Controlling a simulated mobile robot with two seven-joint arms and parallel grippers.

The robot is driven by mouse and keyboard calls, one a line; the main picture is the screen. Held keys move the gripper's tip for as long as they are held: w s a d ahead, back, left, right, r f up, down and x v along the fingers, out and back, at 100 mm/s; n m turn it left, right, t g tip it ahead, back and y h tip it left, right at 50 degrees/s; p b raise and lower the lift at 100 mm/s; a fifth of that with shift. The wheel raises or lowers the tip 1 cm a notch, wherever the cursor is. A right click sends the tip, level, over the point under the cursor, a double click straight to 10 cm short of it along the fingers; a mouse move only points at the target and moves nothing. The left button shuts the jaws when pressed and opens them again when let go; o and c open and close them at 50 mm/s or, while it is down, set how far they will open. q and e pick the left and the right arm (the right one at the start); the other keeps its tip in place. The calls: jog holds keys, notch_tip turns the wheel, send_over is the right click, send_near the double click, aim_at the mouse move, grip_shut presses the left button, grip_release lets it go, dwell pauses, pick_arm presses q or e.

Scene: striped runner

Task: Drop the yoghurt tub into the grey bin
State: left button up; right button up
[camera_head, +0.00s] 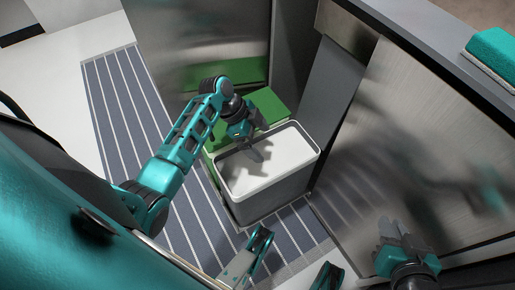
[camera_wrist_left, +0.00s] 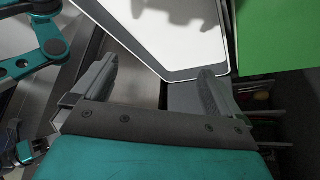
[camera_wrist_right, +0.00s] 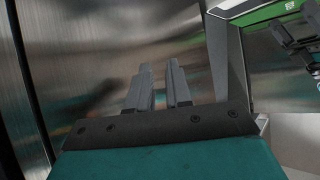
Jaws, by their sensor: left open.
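The grey bin (camera_head: 262,208) stands on the striped runner, with a pale rim and a plain white surface inside the rim. My left gripper (camera_head: 254,150) is over the bin's far left part, pointing down, and casts a shadow on the white. In the left wrist view its fingers (camera_wrist_left: 152,88) are wide apart with nothing between them, near a corner of the bin's rim (camera_wrist_left: 170,74). My right gripper (camera_head: 391,236) is low at the right, away from the bin. In the right wrist view its fingers (camera_wrist_right: 160,85) show a narrow empty gap. I see no yoghurt tub in any view.
A green container (camera_head: 267,104) stands directly behind the bin. Brushed metal panels (camera_head: 400,150) rise at the right and another stands behind. A teal sponge-like block (camera_head: 494,52) lies on the counter at upper right. The striped runner (camera_head: 128,95) is clear at left.

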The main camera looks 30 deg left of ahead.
pick_arm(q)
jog(key=p+v, duration=0.3)
jog(key=v, duration=0.6)
jog(key=shift+r, duration=0.4)
jog(key=shift+s+a, duration=0.15)
